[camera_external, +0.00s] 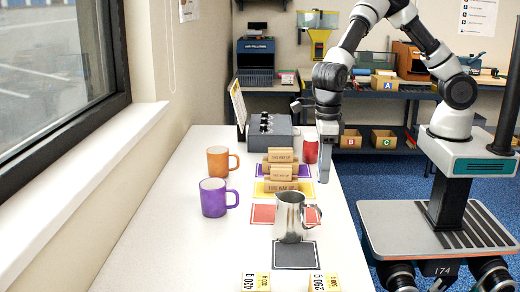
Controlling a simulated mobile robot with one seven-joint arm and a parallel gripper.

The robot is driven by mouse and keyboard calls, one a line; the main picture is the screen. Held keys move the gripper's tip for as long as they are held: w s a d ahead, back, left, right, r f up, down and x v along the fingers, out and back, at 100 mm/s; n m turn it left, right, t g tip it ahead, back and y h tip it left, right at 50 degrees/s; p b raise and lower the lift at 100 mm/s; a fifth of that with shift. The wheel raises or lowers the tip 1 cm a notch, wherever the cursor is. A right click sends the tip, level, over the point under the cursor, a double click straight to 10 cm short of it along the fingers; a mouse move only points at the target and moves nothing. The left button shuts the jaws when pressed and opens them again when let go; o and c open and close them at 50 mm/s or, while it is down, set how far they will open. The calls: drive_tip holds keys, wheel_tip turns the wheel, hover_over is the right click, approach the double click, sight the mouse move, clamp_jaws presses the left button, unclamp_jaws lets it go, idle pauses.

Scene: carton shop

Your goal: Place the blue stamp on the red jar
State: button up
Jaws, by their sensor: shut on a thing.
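The red jar (311,151) stands on the white table, just left of my gripper and partly behind it. My gripper (325,178) points down at the right edge of the table, in front of the jar. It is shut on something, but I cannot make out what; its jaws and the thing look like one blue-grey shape. I cannot pick out a blue stamp anywhere else in view. From this angle I cannot tell the gap between gripper and jar.
Wooden "THIS WAY UP" blocks (280,171) stand by purple and yellow mats (260,188). A metal pitcher (289,217) stands in front, by a black mat (297,256). Orange (217,161) and purple mugs (214,197) stand left. A grey machine (268,130) is behind. The left front table is clear.

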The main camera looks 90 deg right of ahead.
drive_tip(key=shift+r, duration=0.6)
drive_tip(key=w+d+r+m, duration=0.15)
drive_tip(key=d+m, duration=0.25)
drive_tip(key=d, duration=0.4)
drive_tip(key=w+d+r+m, duration=0.1)
drive_tip(key=d+r+m, duration=0.3)
drive_tip(key=d, duration=0.5)
wheel_tip(320, 180, up, 5)
drive_tip(key=m+y+p, duration=0.1)
drive_tip(key=m+p, duration=0.1)
drive_tip(key=m, duration=0.7)
hover_over(311, 135)
drive_tip(key=shift+m, duration=0.3)
wheel_tip(311, 135, down, 10)
drive_tip(key=shift+r+b, duration=0.1)
drive_tip(key=shift+b, duration=0.25)
drive_tip(key=shift+f, duration=0.25)
drive_tip(key=o, duration=1.1)
drive_tip(key=shift+r, duration=0.1)
